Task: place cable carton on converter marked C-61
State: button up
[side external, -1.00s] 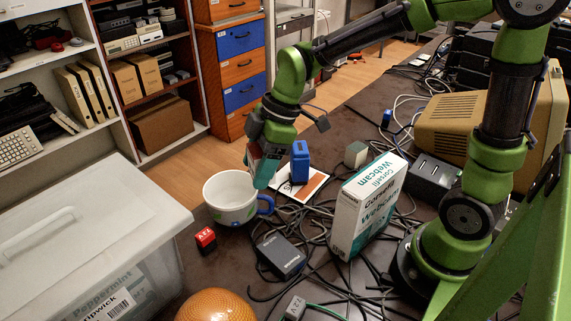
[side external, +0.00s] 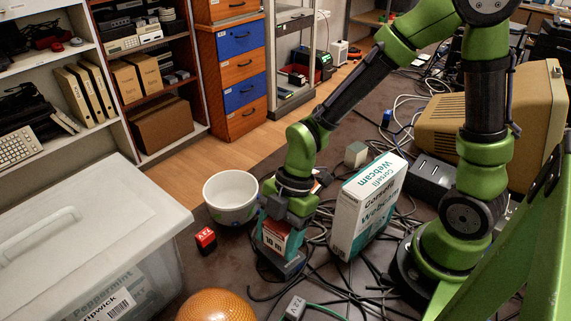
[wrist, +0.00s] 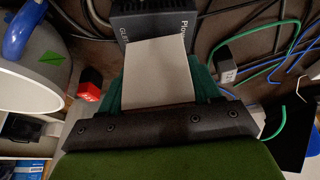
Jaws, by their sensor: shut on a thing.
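My gripper (side external: 284,208) points down and is shut on the cable carton (side external: 276,239), a small box with a red and white face. The carton's pale top (wrist: 158,72) shows between the fingers in the wrist view. The carton is directly over the dark flat box (side external: 279,264); I cannot tell whether it touches it. That box shows at the top of the wrist view with white lettering (wrist: 150,24), partly hidden by the carton. I can read no C-61 mark on it or elsewhere.
A white mug (side external: 231,196), a small red block (side external: 206,240) and an orange ball (side external: 215,307) are left. A webcam box (side external: 368,208) stands close on the right. A small grey labelled block (side external: 295,307) lies in front. Loose cables cover the table; a clear bin (side external: 90,235) is far left.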

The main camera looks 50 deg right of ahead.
jog(key=shift+f, duration=0.95)
jog(key=shift+f, duration=0.1)
jog(key=o, duration=1.1)
jog(key=shift+o, duration=0.2)
jog(key=s+d+r+m+t+h, duration=0.1)
jog(key=d+r+m+t, duration=0.2)
jog(key=d+r+m, duration=0.3)
jog(key=s+d+r+m+t+h, duration=0.1)
jog(key=d+r+m+t, duration=0.3)
jog(key=r+m, duration=1)
jog(key=shift+s+d+r+m+h, duration=0.3)
jog(key=shift+s+d+m, duration=0.55)
jog(key=shift+d, duration=0.9)
